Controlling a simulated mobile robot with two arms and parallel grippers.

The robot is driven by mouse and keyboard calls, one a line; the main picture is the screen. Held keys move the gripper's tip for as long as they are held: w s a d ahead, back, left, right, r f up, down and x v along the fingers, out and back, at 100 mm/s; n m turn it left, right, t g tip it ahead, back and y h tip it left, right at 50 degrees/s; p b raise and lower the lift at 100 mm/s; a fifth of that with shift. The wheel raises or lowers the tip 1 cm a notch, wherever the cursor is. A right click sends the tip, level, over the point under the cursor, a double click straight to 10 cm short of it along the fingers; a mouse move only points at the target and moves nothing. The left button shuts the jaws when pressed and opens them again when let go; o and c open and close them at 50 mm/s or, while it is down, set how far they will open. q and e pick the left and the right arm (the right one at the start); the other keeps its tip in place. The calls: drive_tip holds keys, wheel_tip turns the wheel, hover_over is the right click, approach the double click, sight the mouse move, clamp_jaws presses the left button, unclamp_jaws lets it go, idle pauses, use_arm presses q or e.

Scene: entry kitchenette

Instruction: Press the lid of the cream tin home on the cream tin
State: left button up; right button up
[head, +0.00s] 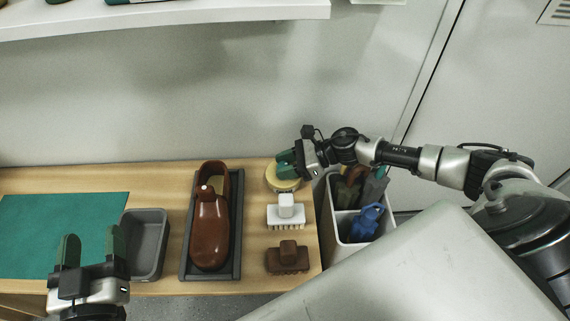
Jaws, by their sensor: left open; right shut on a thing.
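I cannot make out a cream tin or its lid in the head view. My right gripper (286,164) reaches in from the right and is shut at the back of a round pale-yellow brush (283,184). The brush is at the far right of the table; its grip is hidden by the fingers. I cannot tell whether it is lifted. My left gripper (93,244) is open and empty, its fingers upright in front of the green mat (60,215) and the grey bin.
A brown shoe (209,230) stands in a dark tray (184,262). A grey bin (145,225) is to its left. A white brush (286,214) and a brown brush (287,258) are to its right. A white container (331,225) holds blue and dark items. A shelf (200,17) hangs above.

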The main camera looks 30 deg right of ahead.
drive_tip(key=o, duration=1)
use_arm(q)
drive_tip(key=shift+r, duration=0.1)
use_arm(e)
drive_tip(key=shift+s+d+r, duration=0.1)
drive_tip(key=shift+s+d, duration=0.05)
drive_tip(key=shift+d, duration=0.15)
use_arm(q)
drive_tip(key=f+g, duration=0.2)
drive_tip(key=f+y+p, duration=0.1)
drive_tip(key=shift+s+a+f+g, duration=0.3)
drive_tip(key=shift+a+g, duration=0.05)
drive_tip(key=shift+g, duration=0.05)
use_arm(e)
drive_tip(key=v, duration=1)
